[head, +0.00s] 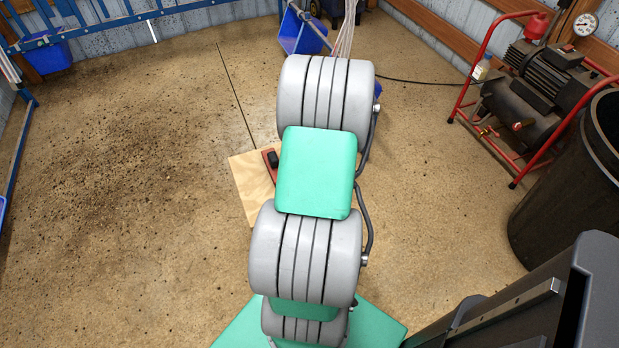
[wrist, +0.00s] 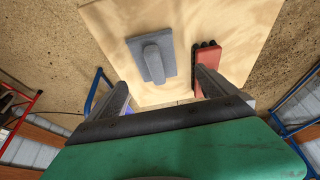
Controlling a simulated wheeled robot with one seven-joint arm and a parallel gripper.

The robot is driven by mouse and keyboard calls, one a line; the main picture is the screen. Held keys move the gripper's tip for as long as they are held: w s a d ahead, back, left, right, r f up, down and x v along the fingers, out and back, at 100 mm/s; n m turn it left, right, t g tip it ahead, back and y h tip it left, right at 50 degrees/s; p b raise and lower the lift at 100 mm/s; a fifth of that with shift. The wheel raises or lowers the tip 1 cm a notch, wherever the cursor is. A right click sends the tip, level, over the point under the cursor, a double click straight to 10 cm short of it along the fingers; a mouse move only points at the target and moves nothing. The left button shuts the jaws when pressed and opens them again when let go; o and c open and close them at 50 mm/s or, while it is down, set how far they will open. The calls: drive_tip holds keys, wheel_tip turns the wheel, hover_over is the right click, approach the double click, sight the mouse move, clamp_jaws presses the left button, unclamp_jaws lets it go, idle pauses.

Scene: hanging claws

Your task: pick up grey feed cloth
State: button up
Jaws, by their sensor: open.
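In the wrist view a flat grey square piece (wrist: 148,62) with a raised, rounded grey bar on it lies on a pale wooden board (wrist: 243,35). It looks stiff, and I cannot tell whether it is the grey feed cloth. My gripper (wrist: 162,82) is open and empty. Its two dark fingers stand apart below the grey piece in the picture, with the piece between their lines. No contact shows. In the head view my arm hides the gripper and the grey piece; part of the board (head: 245,185) shows beside the arm.
A red block with black knobs (wrist: 207,60) lies on the board right of the grey piece, close to my right finger. In the head view a red-framed compressor (head: 530,95) and a dark bin (head: 575,185) stand right.

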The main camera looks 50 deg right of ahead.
drive_tip(key=x, duration=0.8)
drive_tip(key=shift+s+d+b, duration=0.2)
drive_tip(key=shift+d+b, duration=0.1)
drive_tip(key=shift+d, duration=0.05)
drive_tip(key=c, duration=1.5)
drive_tip(key=shift+r, duration=0.55)
drive_tip(key=shift+c, duration=0.2)
drive_tip(key=v, duration=0.4)
drive_tip(key=a+p+v, duration=0.1)
drive_tip(key=v, duration=0.4)
drive_tip(key=shift+s+a+f, duration=0.15)
drive_tip(key=shift+s+f, duration=0.05)
drive_tip(key=s+a+r+p, duration=0.1)
drive_tip(key=s+a+r, duration=0.3)
drive_tip(key=s+a, duration=0.2)
drive_tip(key=shift+s+a, duration=0.35)
drive_tip(key=shift+a, duration=0.15)
